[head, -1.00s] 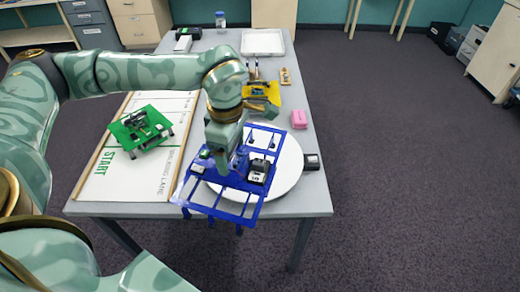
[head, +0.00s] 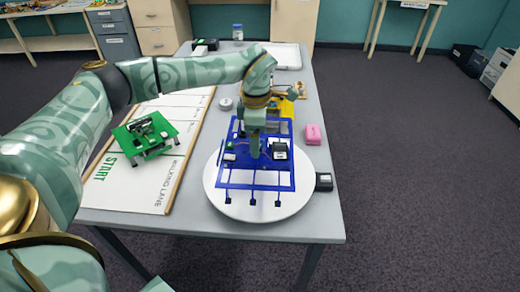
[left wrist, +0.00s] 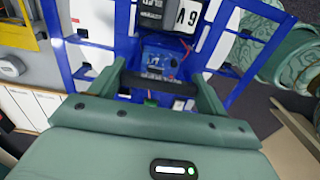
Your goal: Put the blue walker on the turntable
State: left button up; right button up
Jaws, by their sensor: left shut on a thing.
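The blue walker (head: 240,177) is a flat blue frame with legs, a circuit board and a black 9V battery (head: 279,151). In the head view it is over the round white turntable (head: 222,203), its front legs near the disc's front part. I cannot tell whether the legs touch the disc. My left gripper (head: 254,153) comes down on the walker's middle. In the left wrist view the fingers (left wrist: 160,88) are shut on a dark bar of the blue walker (left wrist: 118,20), with the board just beyond. My right gripper is not in view.
A green walker (head: 146,137) stands on the white walking lane board (head: 125,190) at the left. A yellow walker (head: 287,108) is behind the turntable. A pink block (head: 314,134) and a black box (head: 324,181) are at its right. A white tray (head: 285,58) lies at the back.

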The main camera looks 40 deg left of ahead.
pick_arm(q)
jog(key=shift+w+a+f, duration=0.1)
jog(key=shift+w+f, duration=0.3)
jog(key=shift+f, duration=0.05)
jog(key=f+b, duration=0.1)
jog(key=f, duration=0.1)
jog(key=f+b, duration=0.1)
jog(key=shift+w+a+f, duration=0.1)
jog(key=shift+w+f, duration=0.1)
jog(key=shift+f, duration=0.2)
jog(key=shift+r, duration=0.15)
jog(key=o, duration=1.1)
notch_tip(320, 180, up, 12)
jog(key=p, duration=0.4)
